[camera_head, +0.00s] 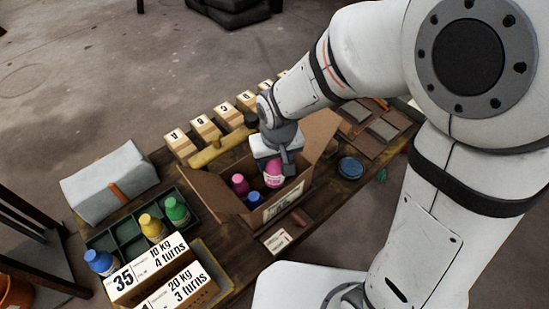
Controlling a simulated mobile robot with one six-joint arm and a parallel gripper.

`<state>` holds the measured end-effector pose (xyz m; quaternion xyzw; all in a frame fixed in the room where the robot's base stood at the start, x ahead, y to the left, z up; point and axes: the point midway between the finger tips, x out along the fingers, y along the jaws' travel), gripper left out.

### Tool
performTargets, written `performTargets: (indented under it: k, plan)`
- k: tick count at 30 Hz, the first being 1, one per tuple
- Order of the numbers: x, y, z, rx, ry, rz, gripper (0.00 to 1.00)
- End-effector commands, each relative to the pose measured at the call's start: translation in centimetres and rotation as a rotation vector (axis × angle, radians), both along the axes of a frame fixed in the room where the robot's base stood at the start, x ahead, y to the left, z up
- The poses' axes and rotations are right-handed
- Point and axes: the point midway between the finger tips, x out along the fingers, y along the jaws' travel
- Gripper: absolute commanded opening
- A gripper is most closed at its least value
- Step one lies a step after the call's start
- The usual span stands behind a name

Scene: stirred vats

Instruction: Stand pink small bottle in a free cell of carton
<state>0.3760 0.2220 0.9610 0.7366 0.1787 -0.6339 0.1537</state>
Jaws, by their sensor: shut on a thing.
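The pink small bottle (273,175) is in my gripper (273,162), over the right part of the open cardboard carton (216,193). The gripper is shut on its upper part and the bottle looks about upright. Its lower end is near or below the level of the carton's front rim; I cannot tell whether it touches the carton floor. A magenta bottle (240,184) and a blue-capped bottle (254,199) stand inside the carton, to the left of the held bottle. The cell dividers are mostly hidden.
A green tray (127,230) at left holds blue, yellow and green bottles. Labelled boxes (150,270) stand in front of it. Lettered blocks (205,128) line the table's back edge. The carton's raised right flap (319,135) stands close beside my gripper. A blue round dish (350,167) lies further right.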

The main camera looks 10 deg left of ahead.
Motion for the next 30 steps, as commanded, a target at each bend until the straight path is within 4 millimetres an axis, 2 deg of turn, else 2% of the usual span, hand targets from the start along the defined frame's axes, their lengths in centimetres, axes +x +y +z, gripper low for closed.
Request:
performTargets:
  k: [3, 19, 30]
  plan:
    - [0.0, 0.0, -0.5, 0.000, -0.001, 0.000, 0.19]
    - [0.0, 0.1, -0.8, 0.000, -0.001, 0.001, 0.19]
    - [0.0, 0.1, -2.3, 0.000, 0.000, 0.001, 0.19]
